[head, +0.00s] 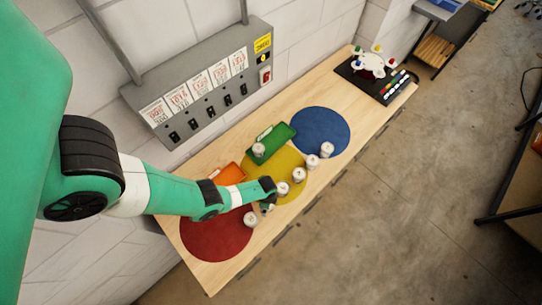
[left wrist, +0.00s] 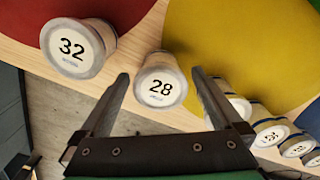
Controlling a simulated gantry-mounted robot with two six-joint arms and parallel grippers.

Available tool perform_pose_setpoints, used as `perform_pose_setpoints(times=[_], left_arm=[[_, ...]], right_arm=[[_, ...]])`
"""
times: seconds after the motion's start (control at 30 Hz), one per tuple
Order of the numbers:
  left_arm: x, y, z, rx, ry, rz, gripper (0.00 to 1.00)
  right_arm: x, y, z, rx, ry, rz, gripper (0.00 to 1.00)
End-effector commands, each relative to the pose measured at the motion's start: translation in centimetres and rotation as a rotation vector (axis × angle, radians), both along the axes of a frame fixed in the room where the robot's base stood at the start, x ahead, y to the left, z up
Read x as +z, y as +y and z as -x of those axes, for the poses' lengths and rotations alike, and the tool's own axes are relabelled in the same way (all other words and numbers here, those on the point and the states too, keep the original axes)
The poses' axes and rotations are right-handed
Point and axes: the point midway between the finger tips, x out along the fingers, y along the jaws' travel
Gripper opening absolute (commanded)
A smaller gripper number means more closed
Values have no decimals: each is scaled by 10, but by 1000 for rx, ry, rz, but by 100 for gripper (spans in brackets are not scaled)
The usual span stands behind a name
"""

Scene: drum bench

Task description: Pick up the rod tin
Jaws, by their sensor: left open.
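Several small white tins stand along the table's front edge. In the left wrist view a tin marked 28 (left wrist: 161,82) sits between the fingertips of my left gripper (left wrist: 160,85), which is open; I cannot tell if a finger touches it. A tin marked 32 (left wrist: 76,47) stands to its left at the red disc. The small words under the numbers are too blurred to read, so I cannot tell which is the rod tin. In the head view my left gripper (head: 267,206) is beside the tin on the red disc (head: 250,219) and largely hides the tin at its jaws. My right gripper is out of view.
More tins (head: 282,188) line the yellow disc (head: 290,160) toward the blue disc (head: 320,130). One tin (head: 258,149) is on the green tray (head: 275,138). An orange tray (head: 229,174) lies near the wall. A black tray (head: 370,80) with a carousel stands at the far end.

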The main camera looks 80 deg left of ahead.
Motion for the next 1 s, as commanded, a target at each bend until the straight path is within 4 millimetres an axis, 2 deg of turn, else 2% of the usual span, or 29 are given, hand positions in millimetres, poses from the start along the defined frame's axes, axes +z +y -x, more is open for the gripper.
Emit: perform_pose_setpoints(times=[0.23,0.27,0.73,1.0], left_arm=[[-1,0,0,0,0,0,100],[-1,0,0,0,0,0,96],[-1,0,0,0,0,0,12],[0,0,-1,0,-1,0,9]], right_arm=[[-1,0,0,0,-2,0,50],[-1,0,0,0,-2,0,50],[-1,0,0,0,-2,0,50],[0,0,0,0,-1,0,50]])
